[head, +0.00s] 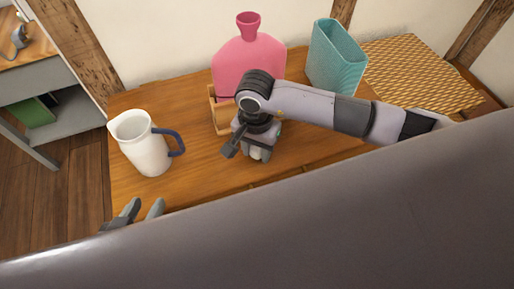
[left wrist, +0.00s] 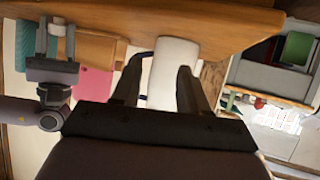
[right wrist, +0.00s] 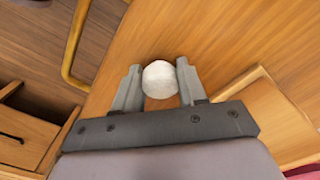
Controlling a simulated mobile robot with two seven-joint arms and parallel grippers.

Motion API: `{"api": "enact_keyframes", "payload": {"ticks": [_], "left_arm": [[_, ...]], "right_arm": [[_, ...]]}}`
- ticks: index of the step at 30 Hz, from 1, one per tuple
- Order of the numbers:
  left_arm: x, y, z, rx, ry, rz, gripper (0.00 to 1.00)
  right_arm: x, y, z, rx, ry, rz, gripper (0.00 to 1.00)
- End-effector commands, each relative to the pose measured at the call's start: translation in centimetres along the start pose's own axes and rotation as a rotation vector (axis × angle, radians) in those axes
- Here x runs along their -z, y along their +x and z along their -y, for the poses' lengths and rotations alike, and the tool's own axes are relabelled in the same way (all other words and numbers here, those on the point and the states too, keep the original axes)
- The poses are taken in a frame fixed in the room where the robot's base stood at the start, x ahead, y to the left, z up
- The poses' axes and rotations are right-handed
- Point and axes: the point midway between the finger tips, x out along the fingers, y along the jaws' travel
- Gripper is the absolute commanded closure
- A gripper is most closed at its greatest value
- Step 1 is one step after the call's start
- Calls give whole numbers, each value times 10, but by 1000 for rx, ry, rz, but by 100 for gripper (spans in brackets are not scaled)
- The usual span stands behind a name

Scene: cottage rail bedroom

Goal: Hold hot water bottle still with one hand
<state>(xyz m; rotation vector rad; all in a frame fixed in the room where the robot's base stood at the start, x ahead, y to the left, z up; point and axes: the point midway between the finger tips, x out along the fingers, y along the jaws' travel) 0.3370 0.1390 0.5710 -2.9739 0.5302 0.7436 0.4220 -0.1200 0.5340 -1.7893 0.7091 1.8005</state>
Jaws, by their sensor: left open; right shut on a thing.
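The pink hot water bottle (head: 248,66) stands upright, neck up, in a wooden holder (head: 215,112) at the back of the table. My right arm hides part of it. My right gripper (head: 258,154) is in front of the holder, apart from the bottle, and is shut on a small round white thing (right wrist: 160,80). My left gripper (head: 140,213) is open and empty near the table's front left edge. In the left wrist view, the white jug (left wrist: 173,70) shows beyond its open fingers and the pink bottle (left wrist: 95,84) is to the left.
The white jug with a dark blue handle (head: 144,145) stands at the table's left. A teal container (head: 337,60) stands right of the bottle, beside a woven mat (head: 425,72). Bare wood (head: 205,160) lies between the jug and my right gripper. A grey shelf unit (head: 75,115) is at left.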

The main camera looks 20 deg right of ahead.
Motion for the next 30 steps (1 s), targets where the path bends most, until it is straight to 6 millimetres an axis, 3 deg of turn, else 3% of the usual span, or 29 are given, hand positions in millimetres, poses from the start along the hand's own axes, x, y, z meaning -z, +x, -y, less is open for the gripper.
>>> {"api": "enact_keyframes", "payload": {"ticks": [8, 14, 21, 30], "left_arm": [[7, -6, 3, 18, 23, 2, 56], [7, -11, 8, 30, 11, 20, 56], [-9, -14, 18, 54, -6, 66, 56], [-14, -15, 21, 62, -16, 84, 56]], "right_arm": [[1, -33, 0, 3, -2, -3, 87], [2, -88, 0, 6, -2, -6, 87], [1, -154, -2, 3, -2, -5, 87], [0, -195, -3, 1, 0, -2, 87]]}}
